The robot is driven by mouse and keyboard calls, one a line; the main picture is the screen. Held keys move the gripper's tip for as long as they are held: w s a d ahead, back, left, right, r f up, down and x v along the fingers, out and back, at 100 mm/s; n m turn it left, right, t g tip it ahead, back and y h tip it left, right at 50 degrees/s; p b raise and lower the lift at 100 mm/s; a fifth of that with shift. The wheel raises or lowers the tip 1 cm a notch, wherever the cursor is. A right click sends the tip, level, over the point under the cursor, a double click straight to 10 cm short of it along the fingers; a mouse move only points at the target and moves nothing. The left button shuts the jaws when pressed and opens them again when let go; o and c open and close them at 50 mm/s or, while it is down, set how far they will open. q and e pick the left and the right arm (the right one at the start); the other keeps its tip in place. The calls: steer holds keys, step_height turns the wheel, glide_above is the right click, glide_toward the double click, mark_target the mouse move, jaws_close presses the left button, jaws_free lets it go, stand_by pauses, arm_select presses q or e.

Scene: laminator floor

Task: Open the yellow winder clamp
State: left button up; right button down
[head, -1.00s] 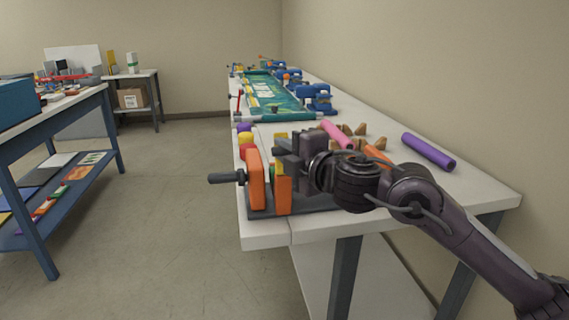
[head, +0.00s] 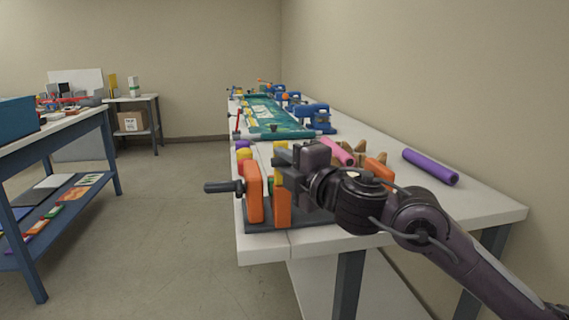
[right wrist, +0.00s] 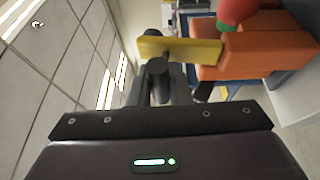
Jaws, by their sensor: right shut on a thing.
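The yellow winder clamp (right wrist: 180,48) shows in the right wrist view as a flat yellow bar whose right end meets an orange upright (right wrist: 265,55). My right gripper (right wrist: 156,75) is shut on the bar near its left end. In the head view, my right gripper (head: 285,170) is over the winder at the near end of the long bench and mostly hides the clamp. The winder has two orange uprights (head: 253,192) on a dark base and a black crank handle (head: 224,187) sticking out left. My left gripper is not in view.
A pink roll (head: 338,151), wooden pieces and a purple roll (head: 431,167) lie on the white bench (head: 480,205) behind my right arm. A teal laminator bed (head: 265,115) is farther back. A wall bounds the right; open floor (head: 165,215) lies left.

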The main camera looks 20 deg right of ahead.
mark_target(288, 165)
steer(key=c, duration=1.3)
jaws_free()
steer(key=shift+c, duration=0.2)
steer(key=s, duration=0.2)
steer(key=s+b, duration=0.1)
steer(key=s, duration=0.1)
steer(key=s+d, duration=0.1)
steer(key=shift+s+f+b, duration=0.3)
steer(key=shift+s+b, duration=0.05)
steer(key=shift+s, duration=0.4)
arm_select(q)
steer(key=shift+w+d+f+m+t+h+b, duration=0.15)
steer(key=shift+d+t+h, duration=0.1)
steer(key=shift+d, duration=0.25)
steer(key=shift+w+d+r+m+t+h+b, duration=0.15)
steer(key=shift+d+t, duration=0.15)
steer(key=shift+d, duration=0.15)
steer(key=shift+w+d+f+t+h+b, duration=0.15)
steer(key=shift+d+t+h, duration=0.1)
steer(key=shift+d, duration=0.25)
arm_select(e)
steer(key=shift+s+d+r, duration=0.15)
steer(key=shift+s, duration=0.5)
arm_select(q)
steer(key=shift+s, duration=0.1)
